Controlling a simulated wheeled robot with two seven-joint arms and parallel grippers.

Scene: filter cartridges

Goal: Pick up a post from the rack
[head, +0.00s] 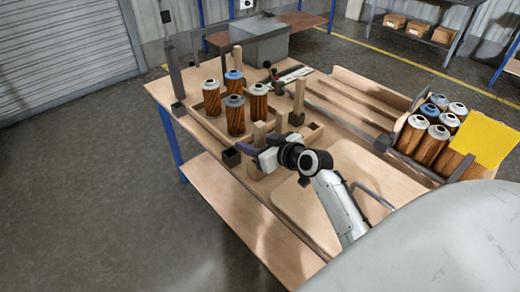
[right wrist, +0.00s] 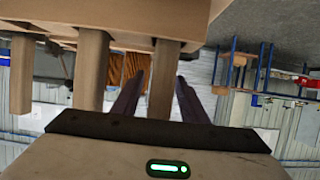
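A wooden rack (head: 207,124) stands on the workbench and holds several upright pale wooden posts, among them a rear post (head: 237,57), a right post (head: 299,96) and two short near ones, including a front post (head: 259,133). My right gripper (head: 249,151) is low at the rack's front edge, beside the front post. In the right wrist view, which looks upside down, its two dark fingers (right wrist: 160,97) are apart, with a post (right wrist: 165,75) between them. I see narrow gaps beside that post; contact is not clear. My left gripper is not in view.
Several brown cartridges (head: 235,116) stand in the rack behind the gripper. A crate (head: 400,128) of more cartridges and a yellow card (head: 485,138) are at the right. A grey box (head: 258,42) stands at the back. A pale board (head: 340,185) lies by my right arm.

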